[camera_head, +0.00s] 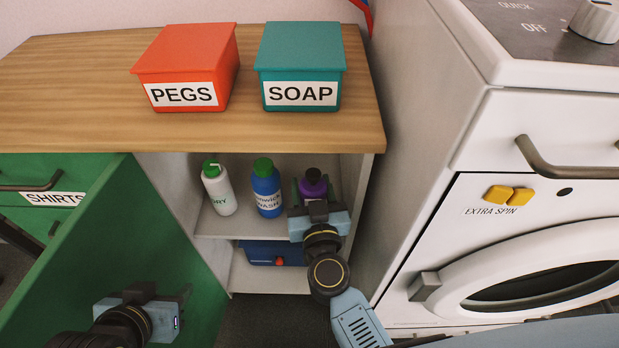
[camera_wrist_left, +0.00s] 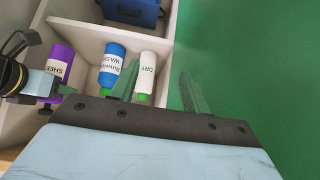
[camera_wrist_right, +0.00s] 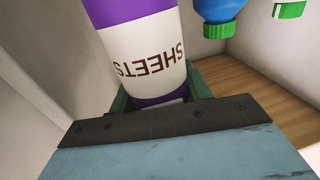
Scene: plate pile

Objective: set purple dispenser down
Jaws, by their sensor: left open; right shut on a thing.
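The purple dispenser (camera_head: 312,184) is on the right side of the open cabinet's upper shelf, partly hidden by my right gripper (camera_head: 318,212). In the right wrist view the dispenser (camera_wrist_right: 145,50) has a white label reading SHEETS and stands between the fingers, which are shut on it. Whether its base touches the shelf is hidden. It also shows in the left wrist view (camera_wrist_left: 60,65). My left gripper (camera_head: 150,298) is open and empty in front of the green door; its fingers also show in the left wrist view (camera_wrist_left: 160,85).
A white bottle (camera_head: 219,190) and a blue bottle (camera_head: 266,188) stand on the same shelf (camera_head: 235,226), left of the dispenser. A blue box (camera_head: 262,252) sits below. The open green door (camera_head: 120,240) is at left, the white washer (camera_head: 500,200) at right. PEGS (camera_head: 190,65) and SOAP (camera_head: 300,62) boxes stand on top.

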